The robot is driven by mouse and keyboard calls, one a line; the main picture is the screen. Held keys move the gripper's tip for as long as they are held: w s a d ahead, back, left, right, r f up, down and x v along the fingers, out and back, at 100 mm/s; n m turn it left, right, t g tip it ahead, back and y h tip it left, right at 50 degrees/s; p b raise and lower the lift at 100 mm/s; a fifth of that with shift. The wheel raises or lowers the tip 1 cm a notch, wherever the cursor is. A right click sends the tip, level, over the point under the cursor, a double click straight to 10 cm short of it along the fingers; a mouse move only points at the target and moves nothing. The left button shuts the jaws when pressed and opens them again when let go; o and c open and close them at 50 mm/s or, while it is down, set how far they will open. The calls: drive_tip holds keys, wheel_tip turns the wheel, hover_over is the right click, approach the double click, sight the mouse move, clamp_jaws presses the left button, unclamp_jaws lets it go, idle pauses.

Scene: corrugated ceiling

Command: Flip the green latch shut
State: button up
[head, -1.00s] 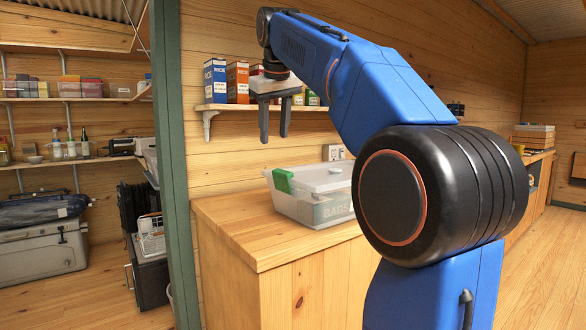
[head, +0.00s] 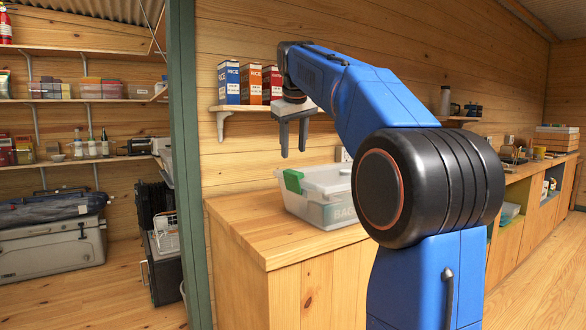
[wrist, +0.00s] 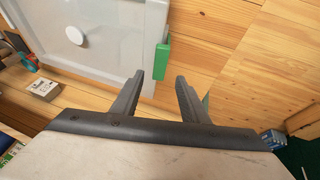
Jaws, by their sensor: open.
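The green latch (head: 292,181) sits on the left end of a clear plastic bin (head: 325,214) with a pale lid, on the wooden counter. In the wrist view the latch (wrist: 162,62) stands at the edge of the lid (wrist: 105,35), beyond my gripper's fingertips. I cannot tell for sure whether the latch is up or down. My gripper (head: 293,156) is open and empty, pointing down above the bin's left end and apart from the latch. Its two fingers (wrist: 160,78) show in the wrist view. My arm hides the bin's right end.
The wooden counter (head: 245,232) is bare to the left of and in front of the bin. A wall shelf (head: 250,108) with several boxes, including a blue rice box (head: 229,83), is just behind my gripper. A green post (head: 184,150) stands at the left.

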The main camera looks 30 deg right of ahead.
sight(293, 171)
drive_tip(key=x, duration=0.8)
clamp_jaws()
